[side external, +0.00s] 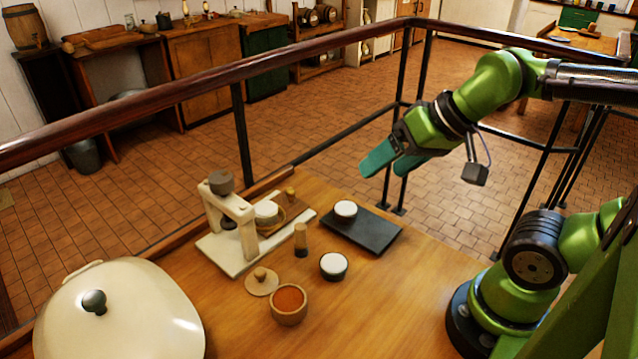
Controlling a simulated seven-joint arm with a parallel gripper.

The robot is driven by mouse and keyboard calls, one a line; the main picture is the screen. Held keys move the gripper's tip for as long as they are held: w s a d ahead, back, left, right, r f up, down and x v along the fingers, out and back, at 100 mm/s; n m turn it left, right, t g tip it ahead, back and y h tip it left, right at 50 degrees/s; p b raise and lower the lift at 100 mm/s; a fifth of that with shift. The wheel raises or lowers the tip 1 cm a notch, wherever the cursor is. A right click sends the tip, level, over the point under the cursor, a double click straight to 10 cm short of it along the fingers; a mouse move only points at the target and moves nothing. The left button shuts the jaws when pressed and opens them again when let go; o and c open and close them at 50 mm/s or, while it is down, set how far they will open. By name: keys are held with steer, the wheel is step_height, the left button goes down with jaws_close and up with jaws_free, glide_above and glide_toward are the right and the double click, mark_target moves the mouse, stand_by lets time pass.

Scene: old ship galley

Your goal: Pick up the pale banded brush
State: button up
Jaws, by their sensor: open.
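A small upright brush-like piece (300,240), with a pale tan upper part and a darker lower part, stands on the wooden table between the pale stand and the dark cup. It looks like the pale banded brush, but its bands are too small to make out. My gripper (386,172) has teal fingers, is open and empty, and hangs high above the table's far right side. It is up and to the right of the brush in the picture, well apart from it.
Around the brush are a pale stand (235,208) on a white board, a black tray (378,236) bearing a white-topped cup, another dark cup (334,266), a round lid (262,282) and an orange-filled bowl (289,304). A large cream lidded pot (120,315) fills the front left. A railing (240,130) runs behind.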

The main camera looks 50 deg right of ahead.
steer(key=shift+c, duration=0.9)
steer(key=g+h, duration=0.2)
steer(key=g, duration=0.5)
glide_above(301, 239)
steer(key=w+d, duration=0.1)
steer(key=w, duration=0.1)
step_height(301, 239, down, 7)
steer(key=f, duration=1.1)
steer(key=shift+s+d, duration=0.1)
steer(key=shift+s, duration=0.2)
steer(key=shift+s+f, duration=0.2)
steer(key=shift+f, duration=2.5)
steer(key=shift+c, duration=0.3)
